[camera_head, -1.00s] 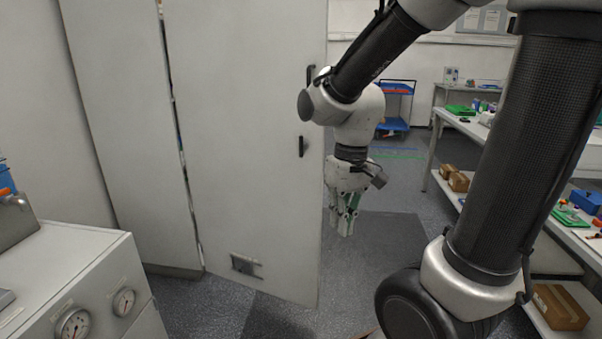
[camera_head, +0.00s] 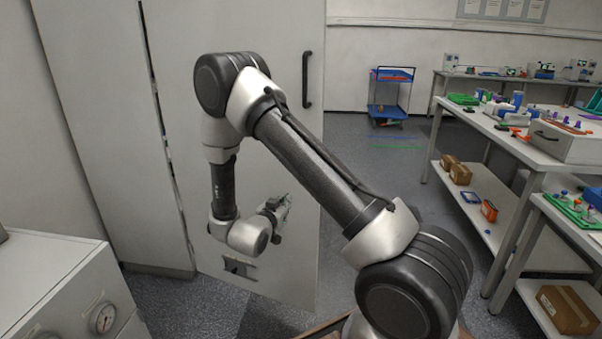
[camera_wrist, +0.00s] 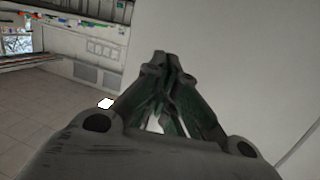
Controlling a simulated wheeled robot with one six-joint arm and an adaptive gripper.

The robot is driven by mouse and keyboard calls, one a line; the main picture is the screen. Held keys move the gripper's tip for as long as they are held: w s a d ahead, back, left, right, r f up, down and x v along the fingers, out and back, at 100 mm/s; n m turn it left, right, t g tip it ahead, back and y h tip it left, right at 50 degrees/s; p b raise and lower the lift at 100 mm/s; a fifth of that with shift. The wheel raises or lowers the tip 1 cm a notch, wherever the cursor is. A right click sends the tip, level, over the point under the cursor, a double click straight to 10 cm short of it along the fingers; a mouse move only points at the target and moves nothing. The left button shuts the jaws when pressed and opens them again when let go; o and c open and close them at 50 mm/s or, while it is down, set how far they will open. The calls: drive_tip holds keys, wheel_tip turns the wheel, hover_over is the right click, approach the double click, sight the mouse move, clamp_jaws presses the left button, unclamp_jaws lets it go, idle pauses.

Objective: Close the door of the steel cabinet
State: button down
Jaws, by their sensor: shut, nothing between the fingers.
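The steel cabinet (camera_head: 88,120) is tall and pale grey, at the left in the head view. Its door (camera_head: 285,150) stands open, swung out toward me, with a dark gap along its left side by the cabinet. A black vertical handle (camera_head: 307,80) is near the door's free right edge. My gripper (camera_head: 282,208) is in front of the lower part of the door and appears apart from its face. In the wrist view my gripper (camera_wrist: 162,62) is shut and empty, with the pale door surface (camera_wrist: 240,60) filling the right side.
A grey unit with gauges (camera_head: 60,290) stands at the lower left. Workbenches with trays and tools (camera_head: 530,160) line the right. A blue cart (camera_head: 390,105) stands at the back. The floor right of the door (camera_head: 380,190) is mostly clear.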

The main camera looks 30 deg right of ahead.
drive_tip(key=w+d+r+h, duration=0.2)
drive_tip(key=w+d+r, duration=0.1)
drive_tip(key=w+d, duration=0.5)
drive_tip(key=d, duration=0.3)
drive_tip(key=shift+w+d+r+t, duration=0.2)
drive_tip(key=shift+d+r+t, duration=0.05)
drive_tip(key=shift+r+t, duration=0.1)
